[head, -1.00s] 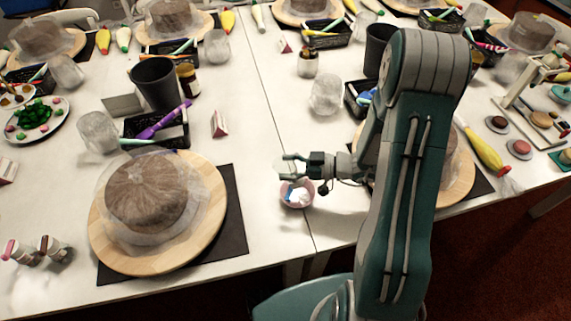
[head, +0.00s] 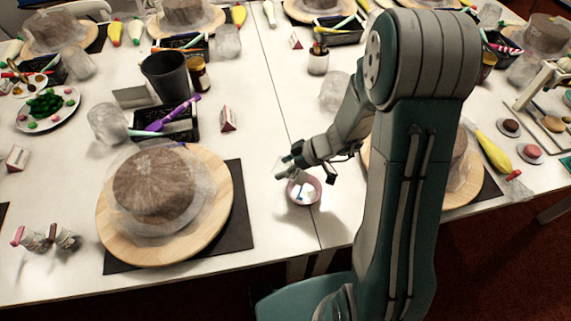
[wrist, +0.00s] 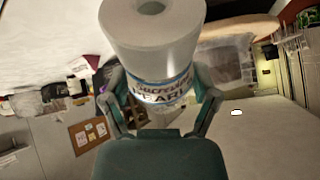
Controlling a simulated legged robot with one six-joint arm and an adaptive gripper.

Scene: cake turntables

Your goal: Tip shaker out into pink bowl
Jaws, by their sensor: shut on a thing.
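The pink bowl (head: 316,194) stands on the white table beside the seam, left of my arm. White matter and a small blue patch show inside it; I cannot tell what they are. My gripper (head: 284,166) is just above and behind the bowl's left rim, tilted down to the left. In the wrist view my gripper (wrist: 163,98) is shut on the shaker (wrist: 150,45), a whitish, clear-walled cylinder with a blue-lettered label and a dark round hole at its end. In the head view the shaker is hard to make out. No falling contents can be made out.
A cake on a round wooden board (head: 113,238) stands left of the bowl on a black mat (head: 241,215). A black basket (head: 183,130), a dark cup (head: 165,78) and a pink-and-white card (head: 228,119) stand behind. The table around the bowl is mostly bare.

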